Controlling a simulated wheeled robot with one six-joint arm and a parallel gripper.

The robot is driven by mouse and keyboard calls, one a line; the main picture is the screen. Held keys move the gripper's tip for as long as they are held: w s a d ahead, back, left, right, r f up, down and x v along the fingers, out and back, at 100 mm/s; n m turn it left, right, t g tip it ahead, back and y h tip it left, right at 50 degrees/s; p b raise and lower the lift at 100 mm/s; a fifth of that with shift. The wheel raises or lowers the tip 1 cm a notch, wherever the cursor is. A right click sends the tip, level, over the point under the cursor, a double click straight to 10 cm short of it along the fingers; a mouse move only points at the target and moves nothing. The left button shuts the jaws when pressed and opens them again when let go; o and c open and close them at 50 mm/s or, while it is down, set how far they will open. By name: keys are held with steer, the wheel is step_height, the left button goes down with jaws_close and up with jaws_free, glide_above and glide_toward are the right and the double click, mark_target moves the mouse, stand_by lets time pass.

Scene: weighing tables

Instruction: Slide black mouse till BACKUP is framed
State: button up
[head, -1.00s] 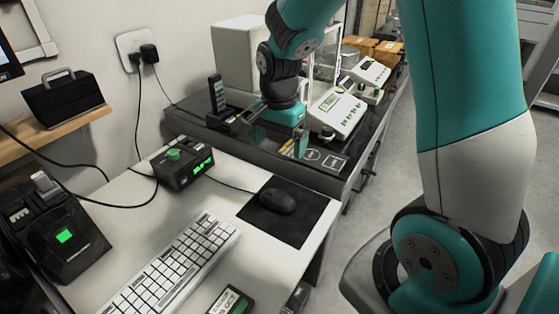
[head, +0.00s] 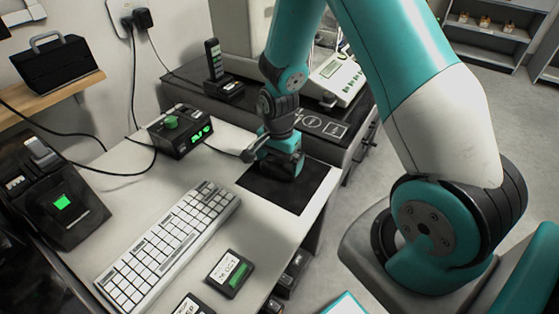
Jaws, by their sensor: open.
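The black mouse is hidden now behind my wrist and gripper, so I cannot tell its exact place on the pad. The black mouse pad (head: 297,197) lies at the right end of the white desk. My gripper (head: 280,172) is low over the far left part of the pad. It is open, but its fingertips are mostly hidden, and I cannot tell whether it touches the mouse. A small black box (head: 181,133) with a green knob and a green lit readout stands behind the keyboard. I cannot read the readout.
A white keyboard (head: 168,246) lies left of the pad. A black cartridge (head: 229,273) with a date label is at the desk's front, with another partly cut off below. A dark bench (head: 335,125) with a scale adjoins behind. The pad's front part is clear.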

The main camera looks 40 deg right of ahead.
mark_target(270, 183)
steer(key=shift+f, duration=0.3)
steer(key=c, duration=0.6)
steer(key=shift+s+a, duration=0.1)
steer(key=shift+a, duration=0.05)
steer(key=shift+s+a, duration=0.3)
steer(key=shift+a, duration=0.4)
steer(key=shift+s+a, duration=0.25)
steer(key=shift+a, duration=0.4)
steer(key=shift+s+a, duration=0.3)
steer(key=shift+a, duration=0.4)
